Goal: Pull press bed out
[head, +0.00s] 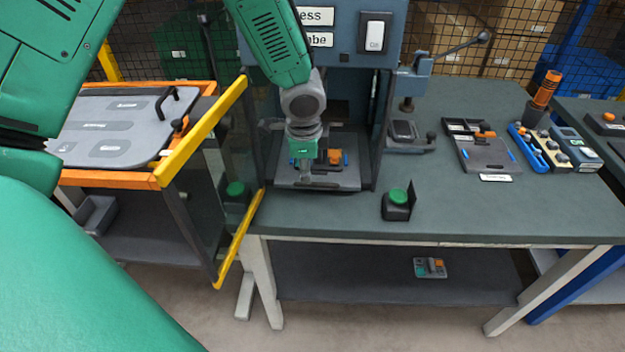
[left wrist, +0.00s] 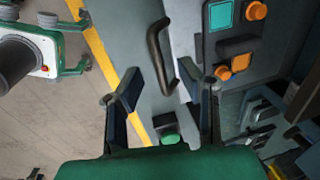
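The press bed (head: 340,180) is a grey plate inside the opening of the blue-grey press (head: 340,60), with orange and blue parts on it. In the left wrist view the bed (left wrist: 205,45) carries a teal square and orange pieces. A dark curved handle (left wrist: 157,50) stands at its edge. My left gripper (head: 306,174) is at the front of the press opening, over the bed. In the left wrist view its fingers (left wrist: 162,90) are spread, with the handle ahead of and between them; contact cannot be told. The gripper hides part of the bed in the head view. My right gripper is out of view.
A yellow-edged guard door (head: 205,125) stands open left of the press. A green button (head: 398,197) sits on the bench (head: 460,215) to the right. An orange-framed cart (head: 110,180) is at far left. Trays and tools lie further right.

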